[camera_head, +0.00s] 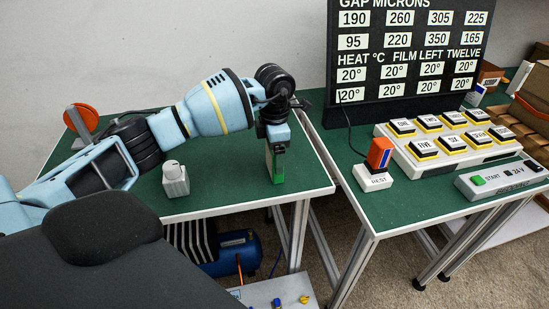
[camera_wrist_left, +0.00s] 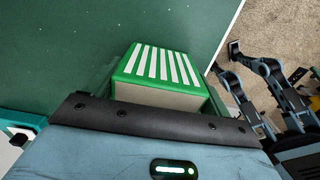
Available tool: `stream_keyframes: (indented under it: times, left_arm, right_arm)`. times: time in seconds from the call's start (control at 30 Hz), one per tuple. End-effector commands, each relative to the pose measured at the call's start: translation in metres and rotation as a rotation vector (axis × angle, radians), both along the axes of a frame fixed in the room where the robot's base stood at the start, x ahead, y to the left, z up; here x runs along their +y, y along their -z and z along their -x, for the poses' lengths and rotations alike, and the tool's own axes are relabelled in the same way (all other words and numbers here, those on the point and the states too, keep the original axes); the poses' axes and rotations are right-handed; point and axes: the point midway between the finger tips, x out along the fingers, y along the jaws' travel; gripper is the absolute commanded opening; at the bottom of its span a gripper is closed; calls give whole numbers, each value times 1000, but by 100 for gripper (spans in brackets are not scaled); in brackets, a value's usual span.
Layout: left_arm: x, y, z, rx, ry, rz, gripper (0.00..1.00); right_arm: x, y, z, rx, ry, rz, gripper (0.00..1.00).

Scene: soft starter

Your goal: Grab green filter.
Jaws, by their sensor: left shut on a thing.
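The green filter (camera_wrist_left: 160,65) has a green frame with white stripes on top and a pale grey-beige side; it fills the space just ahead of my left gripper (camera_wrist_left: 160,105) in the left wrist view. In the head view my left arm reaches over the left table, and the left gripper (camera_head: 277,165) points down near that table's right edge, shut on the filter. Only a small green part of the filter (camera_head: 278,178) shows there; the rest is hidden by the gripper. I cannot tell whether the filter touches the table. My right gripper is not in view.
A grey block with a knob (camera_head: 175,180) stands left of the gripper on the left table (camera_head: 225,190). On the right table are a red-orange rocker switch (camera_head: 379,153), a button panel (camera_head: 450,140), a start box (camera_head: 500,180) and a black display board (camera_head: 405,60). A gap separates the tables.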

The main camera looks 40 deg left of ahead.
Motion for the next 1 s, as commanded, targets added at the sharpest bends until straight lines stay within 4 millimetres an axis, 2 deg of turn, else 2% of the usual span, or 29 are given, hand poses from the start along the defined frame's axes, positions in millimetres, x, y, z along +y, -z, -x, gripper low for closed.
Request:
stream_keyframes:
  times: [0.27,0.43,0.53,1.0]
  left_arm:
    - [0,-6,0,-2,0,1,57]
    - [0,-21,-1,-3,0,0,57]
    - [0,-39,-1,-4,0,0,57]
    - [-88,-45,72,-1,7,2,57]
  right_arm:
    - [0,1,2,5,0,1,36]
    - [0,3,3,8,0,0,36]
    - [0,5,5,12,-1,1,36]
    - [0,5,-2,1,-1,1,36]
